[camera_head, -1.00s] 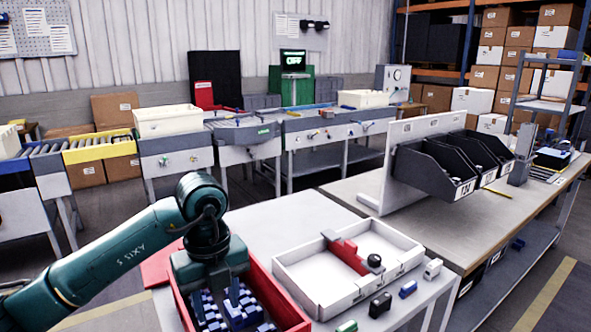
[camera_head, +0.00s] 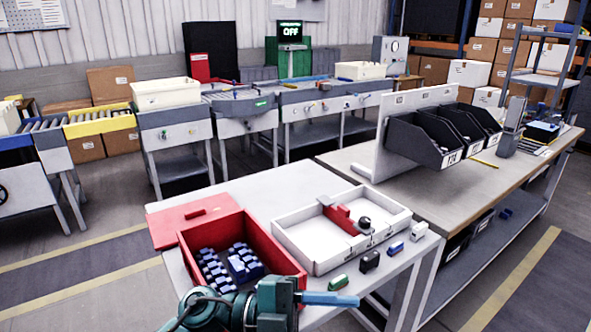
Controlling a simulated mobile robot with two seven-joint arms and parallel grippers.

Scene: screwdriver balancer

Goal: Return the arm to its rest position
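My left arm (camera_head: 203,306) is at the bottom edge of the view, in front of the white table. Its gripper (camera_head: 340,299) points to the right, with a blue finger-like part seen from the side, near the table's front edge. Whether the fingers are apart or together cannot be told from this angle. The gripper is clear of the red bin (camera_head: 292,268), in which several dark blue and white pieces (camera_head: 243,262) lie. My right gripper is not in view.
A white tray (camera_head: 300,250) with a red and black tool (camera_head: 345,217) stands beside the red bin. Small green, black, blue and white blocks line the table's front edge. A red panel (camera_head: 190,220) lies behind the bin.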

